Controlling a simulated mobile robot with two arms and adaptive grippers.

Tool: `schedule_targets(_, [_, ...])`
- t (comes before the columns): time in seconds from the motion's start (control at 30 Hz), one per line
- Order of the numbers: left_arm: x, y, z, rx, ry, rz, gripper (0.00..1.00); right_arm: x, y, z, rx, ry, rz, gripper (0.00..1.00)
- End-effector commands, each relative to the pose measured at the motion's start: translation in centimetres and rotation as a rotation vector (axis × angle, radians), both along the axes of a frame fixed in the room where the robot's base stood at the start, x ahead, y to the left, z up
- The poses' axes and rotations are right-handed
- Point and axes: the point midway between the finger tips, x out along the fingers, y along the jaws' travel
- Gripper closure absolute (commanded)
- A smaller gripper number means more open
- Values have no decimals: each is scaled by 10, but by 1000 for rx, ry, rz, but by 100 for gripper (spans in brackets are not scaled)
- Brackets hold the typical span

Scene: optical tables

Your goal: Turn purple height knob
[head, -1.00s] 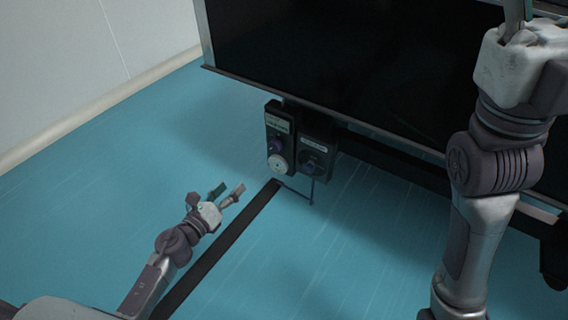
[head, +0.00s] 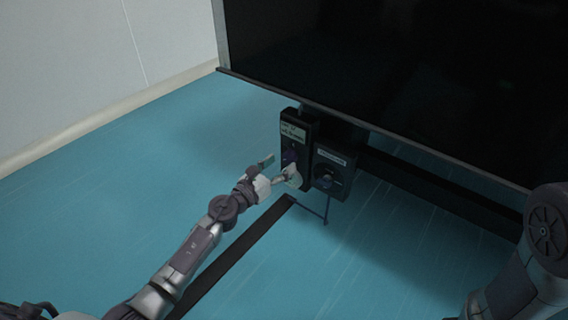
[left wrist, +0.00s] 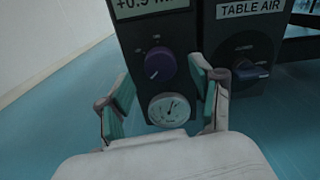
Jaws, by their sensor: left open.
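The purple height knob (left wrist: 160,65) sits on the front of a dark control box (head: 299,128), above a round white gauge (left wrist: 169,110). In the head view the knob (head: 289,156) is small and dark. My left gripper (head: 273,168) is in front of this box. In the left wrist view its two fingers (left wrist: 163,98) are spread apart, one on each side of the gauge, with the knob a little above and beyond the tips. Nothing is between the fingers in their grasp. My right gripper is out of view; only part of my right arm shows at the lower right.
A second dark box (left wrist: 246,55) labelled TABLE AIR, with a dark blue knob (left wrist: 250,70), stands just right of the first. The large dark table (head: 400,80) is above and behind. A black strip (head: 240,250) runs along the blue floor (head: 130,190).

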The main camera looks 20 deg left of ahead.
Motion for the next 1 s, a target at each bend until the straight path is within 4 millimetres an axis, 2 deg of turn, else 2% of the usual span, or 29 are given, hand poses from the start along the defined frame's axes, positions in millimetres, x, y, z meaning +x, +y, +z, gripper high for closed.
schedule_targets(0.2, [19,-7,-1,-2,1,0,34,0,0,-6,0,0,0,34])
schedule_targets(0.53, [21,-8,0,-1,1,0,36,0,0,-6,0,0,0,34])
schedule_targets(0.87, [21,-8,0,-2,2,0,91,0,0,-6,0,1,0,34])
schedule_targets(0.9, [21,-8,0,-1,1,0,94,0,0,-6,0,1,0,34])
schedule_targets(1.0, [21,-8,0,-3,2,0,94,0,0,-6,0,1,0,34])
